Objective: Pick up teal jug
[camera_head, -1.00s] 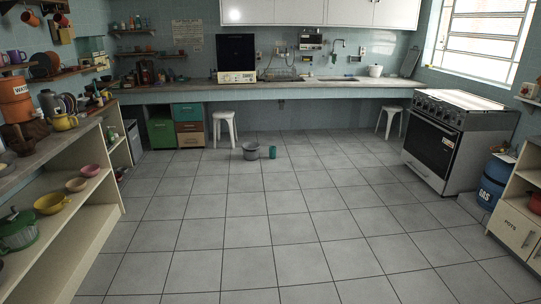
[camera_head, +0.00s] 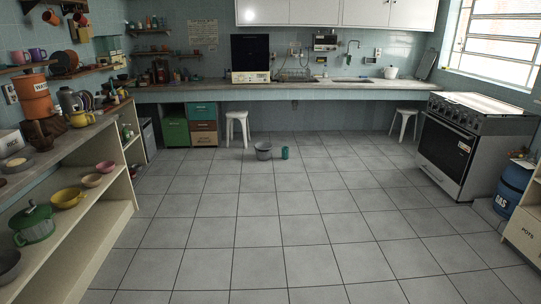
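A small teal vessel (camera_head: 284,153), likely the teal jug, stands upright on the tiled floor in the middle distance. It is too small to make out a handle or spout. Neither of my grippers is in view.
Open tiled floor (camera_head: 262,220) lies between me and the teal vessel. A cream shelf unit (camera_head: 112,215) with bowls and pots runs along the left. A stove (camera_head: 460,150) and a blue gas cylinder (camera_head: 512,187) stand at right. A white stool (camera_head: 238,127) stands behind the bucket.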

